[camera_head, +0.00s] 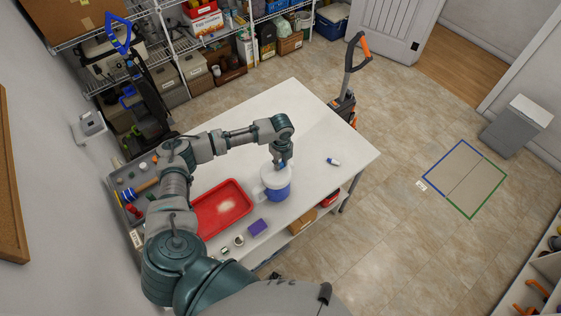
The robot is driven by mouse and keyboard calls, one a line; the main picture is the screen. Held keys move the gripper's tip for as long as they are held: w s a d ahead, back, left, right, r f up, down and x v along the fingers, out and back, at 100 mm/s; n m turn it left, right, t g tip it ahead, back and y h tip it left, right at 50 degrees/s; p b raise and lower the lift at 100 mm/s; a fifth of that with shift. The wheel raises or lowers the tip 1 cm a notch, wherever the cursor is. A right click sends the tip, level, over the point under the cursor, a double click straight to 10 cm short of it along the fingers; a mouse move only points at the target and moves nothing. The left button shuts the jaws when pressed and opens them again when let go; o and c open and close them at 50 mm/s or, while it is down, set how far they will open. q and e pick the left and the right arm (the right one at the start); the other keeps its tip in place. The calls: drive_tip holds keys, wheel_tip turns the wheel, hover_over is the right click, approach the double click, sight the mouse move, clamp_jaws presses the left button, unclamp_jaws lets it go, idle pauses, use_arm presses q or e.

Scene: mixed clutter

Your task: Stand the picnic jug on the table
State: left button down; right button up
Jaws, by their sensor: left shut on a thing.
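The picnic jug (277,186) has a white upper part and lid and a blue lower part. It is upright over the near right part of the white table (320,135). I cannot tell whether its base touches the tabletop. My left gripper (281,164) points down at the top of the jug and is shut on it; the fingertips are partly hidden by the wrist and the lid. My right gripper is not in view.
A red tray (221,209) lies left of the jug. A purple block (257,227) and small cans (239,240) are near the front edge. A small blue-and-white item (333,161) lies to the right. The table's far middle is clear.

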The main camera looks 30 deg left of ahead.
use_arm(q)
drive_tip(key=shift+a, duration=0.1)
drive_tip(key=c, duration=1.1)
unclamp_jaws()
drive_tip(key=shift+a+f, duration=0.1)
drive_tip(key=shift+o, duration=0.5)
drive_tip(key=shift+a, duration=0.15)
drive_tip(key=shift+a+f, duration=0.1)
drive_tip(key=shift+a, duration=0.05)
drive_tip(key=shift+r, duration=0.2)
wheel_tip(320, 180, up, 12)
drive_tip(key=b, duration=0.1)
drive_tip(key=shift+d, duration=0.2)
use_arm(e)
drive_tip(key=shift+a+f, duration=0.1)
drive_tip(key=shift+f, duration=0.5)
